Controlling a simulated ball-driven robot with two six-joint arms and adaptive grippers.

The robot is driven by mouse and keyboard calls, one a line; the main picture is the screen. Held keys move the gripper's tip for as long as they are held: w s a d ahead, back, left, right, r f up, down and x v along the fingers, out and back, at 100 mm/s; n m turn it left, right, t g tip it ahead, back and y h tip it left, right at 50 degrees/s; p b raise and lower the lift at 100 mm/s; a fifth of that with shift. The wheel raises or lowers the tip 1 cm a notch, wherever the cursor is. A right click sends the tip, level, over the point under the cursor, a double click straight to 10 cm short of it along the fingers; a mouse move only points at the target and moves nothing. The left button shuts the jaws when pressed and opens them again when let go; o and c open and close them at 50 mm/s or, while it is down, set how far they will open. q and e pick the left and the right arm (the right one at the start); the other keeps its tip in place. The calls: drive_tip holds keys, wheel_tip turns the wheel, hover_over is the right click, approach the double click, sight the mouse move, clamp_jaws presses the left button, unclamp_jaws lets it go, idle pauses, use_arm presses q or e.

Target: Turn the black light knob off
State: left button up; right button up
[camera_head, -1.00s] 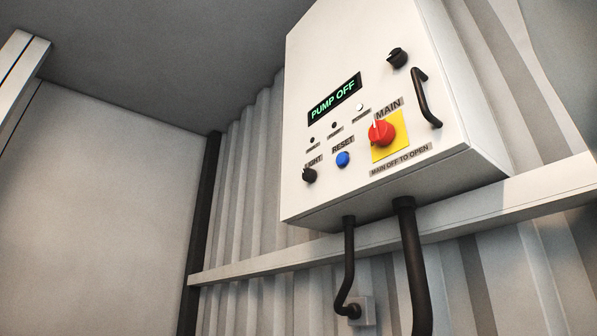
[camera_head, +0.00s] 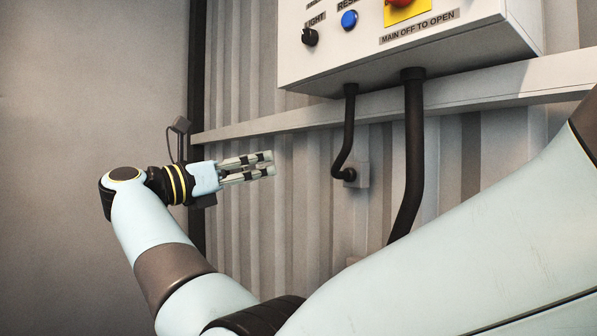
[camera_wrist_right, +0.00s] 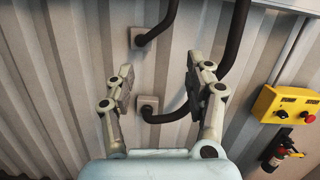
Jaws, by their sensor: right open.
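My left gripper is not in view.
A blue reset button (camera_head: 349,19) and a red main switch (camera_head: 400,3) on a yellow plate are right of the knob. Black conduits (camera_head: 413,150) run below the box. A rail (camera_head: 270,122) crosses the wall.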

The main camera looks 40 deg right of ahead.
sight(306, 34)
drive_tip(key=s+a+r+m+y+p, duration=0.1)
drive_tip(key=s+r+m, duration=0.15)
drive_tip(key=r, duration=1.05)
drive_tip(key=s+a+r+m+y+p, duration=0.1)
drive_tip(key=r+m, duration=0.2)
drive_tip(key=r, duration=1.1)
drive_tip(key=shift+t, duration=0.3)
drive_tip(key=d+p, duration=0.1)
drive_tip(key=d, duration=0.3)
drive_tip(key=d+p, duration=0.2)
drive_tip(key=d, duration=0.3)
drive_tip(key=shift+s+d+f, duration=0.1)
drive_tip(key=shift+s, duration=0.1)
drive_tip(key=shift+d+f, duration=0.1)
drive_tip(key=shift+d, duration=0.45)
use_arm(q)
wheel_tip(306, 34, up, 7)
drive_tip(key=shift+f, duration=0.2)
use_arm(e)
clamp_jaws()
